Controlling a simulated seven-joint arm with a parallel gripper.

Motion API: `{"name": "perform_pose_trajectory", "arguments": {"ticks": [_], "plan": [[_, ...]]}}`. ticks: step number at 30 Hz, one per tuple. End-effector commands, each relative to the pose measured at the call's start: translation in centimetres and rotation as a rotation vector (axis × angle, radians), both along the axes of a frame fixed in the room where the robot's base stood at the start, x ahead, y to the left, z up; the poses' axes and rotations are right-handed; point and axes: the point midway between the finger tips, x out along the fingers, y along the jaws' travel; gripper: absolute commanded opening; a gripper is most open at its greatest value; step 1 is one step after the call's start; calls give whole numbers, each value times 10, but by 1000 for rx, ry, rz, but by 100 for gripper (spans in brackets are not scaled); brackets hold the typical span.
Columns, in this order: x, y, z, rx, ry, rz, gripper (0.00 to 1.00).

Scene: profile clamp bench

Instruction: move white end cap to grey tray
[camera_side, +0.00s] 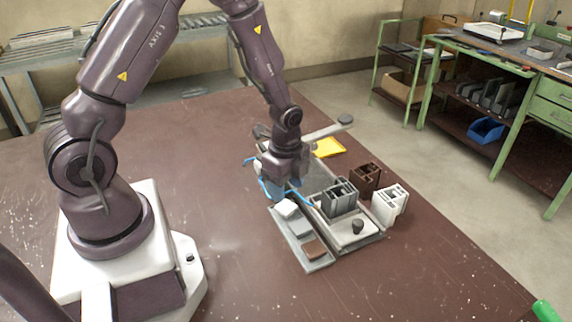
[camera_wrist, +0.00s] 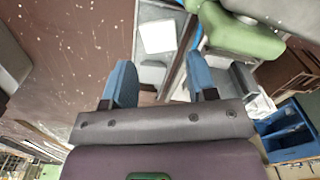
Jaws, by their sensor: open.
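The white end cap (camera_side: 287,208) lies at the far end of a long grey tray (camera_side: 317,266), beside a grey cap and a brown cap. In the wrist view the white end cap (camera_wrist: 157,37) shows as a pale square beyond the fingertips, apart from them. My gripper (camera_side: 284,190) is above and just behind that end of the tray, with blue fingers pointing down. In the wrist view its two blue fingers (camera_wrist: 160,65) stand wide apart with nothing held between them. The side view partly hides the fingertips.
A clamp fixture with a black knob (camera_side: 357,226) and a grey profile (camera_side: 339,198) stands right of the tray. Brown (camera_side: 366,178) and white (camera_side: 389,205) profiles stand beyond it. A yellow tray (camera_side: 328,147) lies behind. The table left of the tray is clear.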

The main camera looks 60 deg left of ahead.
Motion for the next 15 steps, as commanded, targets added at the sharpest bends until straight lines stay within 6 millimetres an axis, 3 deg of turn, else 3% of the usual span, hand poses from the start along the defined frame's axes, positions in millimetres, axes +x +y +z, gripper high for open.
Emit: {"name": "perform_pose_trajectory", "arguments": {"ticks": [6, 15], "plan": [[0, 0, 44, 2, -4, -1, 53], [-1, -2, 81, 8, -23, 40, 53]]}}
